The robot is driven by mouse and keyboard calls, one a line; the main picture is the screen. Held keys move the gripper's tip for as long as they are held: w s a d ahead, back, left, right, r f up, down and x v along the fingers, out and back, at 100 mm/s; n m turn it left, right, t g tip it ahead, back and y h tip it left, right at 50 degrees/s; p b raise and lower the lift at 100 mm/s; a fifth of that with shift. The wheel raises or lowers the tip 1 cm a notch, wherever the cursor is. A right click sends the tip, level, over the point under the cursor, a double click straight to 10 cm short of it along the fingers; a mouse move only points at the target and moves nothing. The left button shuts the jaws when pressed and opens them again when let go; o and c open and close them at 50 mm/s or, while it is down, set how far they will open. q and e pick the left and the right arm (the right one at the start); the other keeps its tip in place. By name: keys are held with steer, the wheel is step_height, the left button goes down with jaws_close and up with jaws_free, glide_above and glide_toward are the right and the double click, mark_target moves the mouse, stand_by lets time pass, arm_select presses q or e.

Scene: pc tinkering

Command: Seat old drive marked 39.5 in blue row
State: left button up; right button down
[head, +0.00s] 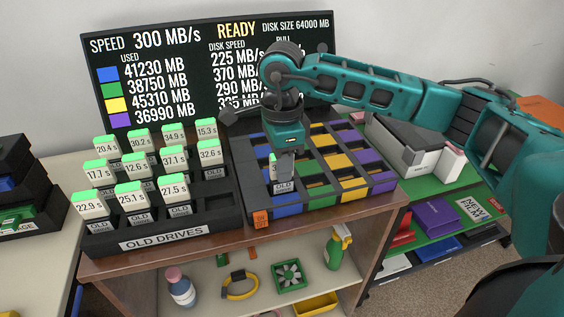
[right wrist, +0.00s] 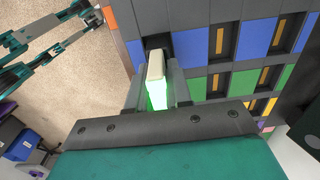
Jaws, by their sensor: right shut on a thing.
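My right gripper (head: 285,150) is shut on an old drive (head: 283,186), a pale block with a green-lit top and an OLD tag. Only a leading 3 of its number shows; the rest is hidden by the fingers. The drive is at the front end of the rack's blue row (head: 287,210). In the right wrist view the drive (right wrist: 156,78) is between the fingers beside a dark slot in the blue row (right wrist: 188,46). I cannot tell how deep it sits.
Green, yellow and purple rows lie right of the blue row. A screen (head: 200,75) reading READY stands behind. An orange tag (head: 261,219) is on the rack's front.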

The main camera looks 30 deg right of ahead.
arm_select(q)
steer(key=shift+f, duration=0.25)
arm_select(e)
steer(key=shift+f, duration=0.25)
arm_select(q)
steer(key=shift+a, duration=0.15)
arm_select(e)
steer(key=c, duration=1.2)
jaws_free()
steer(key=shift+o, duration=0.5)
steer(key=o, duration=0.5)
steer(key=shift+c, duration=0.2)
step_height(320, 180, up, 4)
steer(key=shift+f+p, duration=0.1)
steer(key=shift+p, duration=1.1)
step_height(320, 180, up, 4)
steer(key=shift+f+p, duration=0.1)
steer(key=shift+p, duration=1.1)
steer(key=shift+r, duration=0.3)
arm_select(q)
steer(key=shift+s+a+r+y, duration=0.2)
steer(key=shift+s+a+r, duration=0.1)
steer(key=shift+a+r, duration=0.3)
steer(key=shift+s+a+r+y, duration=0.25)
steer(key=shift+a+r, duration=0.15)
steer(key=shift+r, duration=0.25)
arm_select(e)
steer(key=shift+f, duration=0.1)
